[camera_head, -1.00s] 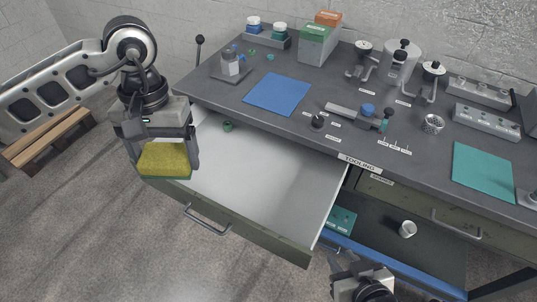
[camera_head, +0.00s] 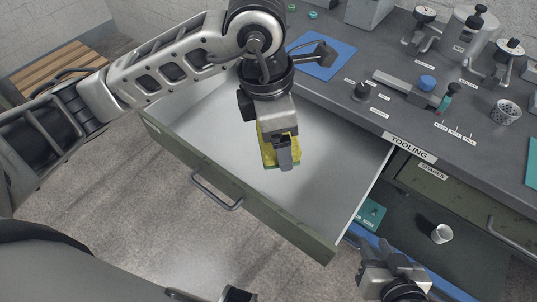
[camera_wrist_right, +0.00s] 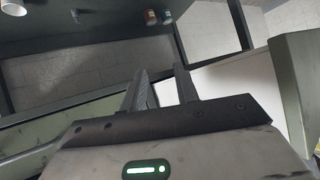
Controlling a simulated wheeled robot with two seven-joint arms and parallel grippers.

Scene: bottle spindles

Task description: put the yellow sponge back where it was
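The yellow sponge (camera_head: 266,150), with a green underside, is held by my left gripper (camera_head: 284,150) above the open drawer (camera_head: 320,165) labelled TOOLING. The gripper's body and fingers hide part of the sponge, and it seems to be above the drawer floor. The visible drawer floor is white and bare. My right gripper (camera_head: 392,258) is low at the bottom right of the head view, in front of the lower shelf. In the right wrist view it (camera_wrist_right: 161,82) is open, with nothing between its fingers.
A blue mat (camera_head: 322,62), a block with a blue knob (camera_head: 427,83) and a mesh cup (camera_head: 506,112) are on the bench. A white cup (camera_head: 441,234) stands on the lower shelf beneath the closed SPARES drawer (camera_head: 455,200). The open drawer's front has a handle (camera_head: 217,190).

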